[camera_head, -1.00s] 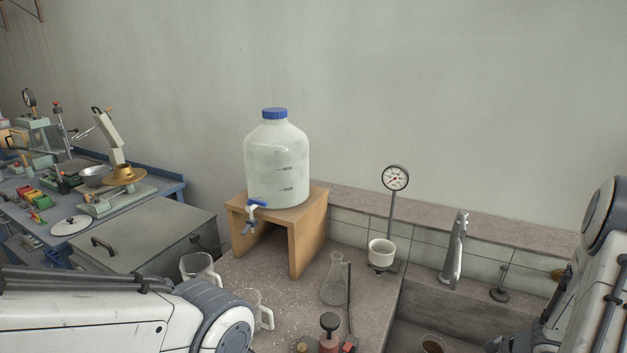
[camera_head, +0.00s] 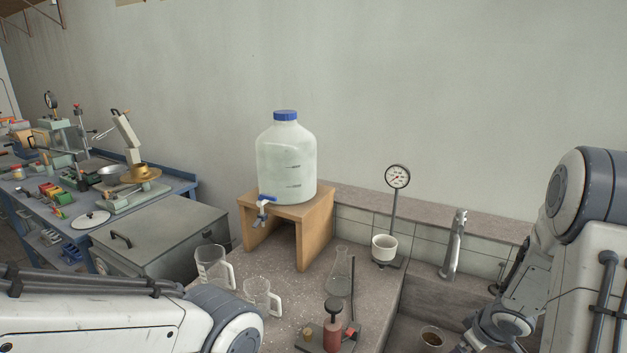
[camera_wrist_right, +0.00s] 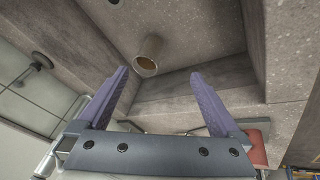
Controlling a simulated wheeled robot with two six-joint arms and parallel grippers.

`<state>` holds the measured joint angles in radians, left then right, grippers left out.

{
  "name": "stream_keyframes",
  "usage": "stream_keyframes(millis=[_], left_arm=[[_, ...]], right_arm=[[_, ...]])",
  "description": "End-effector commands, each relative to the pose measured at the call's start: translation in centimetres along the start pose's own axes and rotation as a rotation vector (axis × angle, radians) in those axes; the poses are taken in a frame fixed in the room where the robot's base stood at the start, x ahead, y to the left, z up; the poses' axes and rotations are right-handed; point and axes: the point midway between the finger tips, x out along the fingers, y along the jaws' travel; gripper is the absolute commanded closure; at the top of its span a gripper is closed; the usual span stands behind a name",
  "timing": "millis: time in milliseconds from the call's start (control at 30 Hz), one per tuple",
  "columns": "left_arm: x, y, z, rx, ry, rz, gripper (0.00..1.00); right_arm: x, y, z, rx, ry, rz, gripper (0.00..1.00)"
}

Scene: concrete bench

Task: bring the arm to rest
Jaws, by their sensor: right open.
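My right arm (camera_head: 585,235) comes in at the right of the head view, reaching down over the sink area; its fingertips are hidden there. In the right wrist view my right gripper (camera_wrist_right: 160,95) has its two purple fingers spread wide with nothing between them. A cup with brown contents (camera_wrist_right: 148,54) stands beyond the fingertips, apart from them. The cup also shows at the bottom of the head view (camera_head: 433,338). My left arm (camera_head: 110,318) crosses the lower left of the head view; its gripper is out of frame.
A large bottle (camera_head: 286,160) with a tap sits on a wooden stand (camera_head: 315,230). Glass jugs (camera_head: 213,268), a flask (camera_head: 338,275) and a red-bodied device (camera_head: 332,335) stand on the bench. A gauge (camera_head: 397,177), white cup (camera_head: 384,247) and metal faucet (camera_head: 455,245) are near the wall.

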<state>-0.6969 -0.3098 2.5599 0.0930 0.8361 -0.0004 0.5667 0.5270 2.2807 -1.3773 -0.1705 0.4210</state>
Motion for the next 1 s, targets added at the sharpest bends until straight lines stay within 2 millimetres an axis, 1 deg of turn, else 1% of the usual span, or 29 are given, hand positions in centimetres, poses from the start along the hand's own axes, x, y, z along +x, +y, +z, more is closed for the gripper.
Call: stream_keyframes(millis=[33, 167, 233, 267, 300, 333, 367, 400, 433, 467, 500, 567, 600, 700, 800, 833, 900, 1000], left_arm=[[0.0, 0.0, 0.0, 0.000, 0.000, 0.000, 0.50], [0.0, 0.0, 0.0, 0.000, 0.000, 0.000, 0.50], [0.0, 0.0, 0.0, 0.000, 0.000, 0.000, 0.50], [0.0, 0.0, 0.0, 0.000, 0.000, 0.000, 0.50], [0.0, 0.0, 0.0, 0.000, 0.000, 0.000, 0.50], [0.0, 0.0, 0.0, 0.000, 0.000, 0.000, 0.50], [0.0, 0.0, 0.0, 0.000, 0.000, 0.000, 0.50], [0.0, 0.0, 0.0, 0.000, 0.000, 0.000, 0.50], [0.0, 0.0, 0.0, 0.000, 0.000, 0.000, 0.50], [0.0, 0.0, 0.0, 0.000, 0.000, 0.000, 0.50], [0.0, 0.0, 0.0, 0.000, 0.000, 0.000, 0.50], [0.0, 0.0, 0.0, 0.000, 0.000, 0.000, 0.50], [0.0, 0.0, 0.0, 0.000, 0.000, 0.000, 0.50], [0.0, 0.0, 0.0, 0.000, 0.000, 0.000, 0.50], [0.0, 0.0, 0.0, 0.000, 0.000, 0.000, 0.50], [0.0, 0.0, 0.0, 0.000, 0.000, 0.000, 0.50], [0.0, 0.0, 0.0, 0.000, 0.000, 0.000, 0.50], [0.0, 0.0, 0.0, 0.000, 0.000, 0.000, 0.50]], right_arm=[[-0.8, -0.6, -1.4, -0.016, -0.003, 0.022, 0.00], [-3.1, -2.6, -4.7, -0.038, -0.022, 0.080, 0.00], [-4.9, -4.5, -6.5, -0.048, -0.034, 0.107, 0.00], [-5.8, -5.7, -7.3, -0.050, -0.040, 0.115, 0.00], [-7.1, -7.4, -8.1, -0.055, -0.047, 0.121, 0.00], [-8.1, -8.9, -8.6, -0.057, -0.055, 0.120, 0.00], [-9.1, -10.4, -8.9, -0.058, -0.061, 0.116, 0.00], [-10.4, -12.5, -9.1, -0.060, -0.073, 0.104, 0.00], [-11.4, -14.2, -9.1, -0.063, -0.081, 0.090, 0.00], [-12.4, -15.9, -8.9, -0.065, -0.091, 0.073, 0.00], [-13.7, -18.3, -8.6, -0.073, -0.104, 0.044, 0.00], [-15.7, -21.8, -7.6, -0.087, -0.128, -0.010, 0.00], [-17.0, -24.1, -6.7, -0.098, -0.146, -0.051, 0.00], [-19.9, -28.9, -4.1, -0.134, -0.193, -0.157, 0.00], [-22.0, -32.0, -1.7, -0.169, -0.234, -0.244, 0.00], [-22.5, -32.7, -1.2, -0.178, -0.243, -0.264, 0.00], [-23.4, -33.8, -0.2, -0.192, -0.261, -0.299, 0.00], [-23.9, -34.4, 0.4, -0.201, -0.275, -0.322, 0.00]])
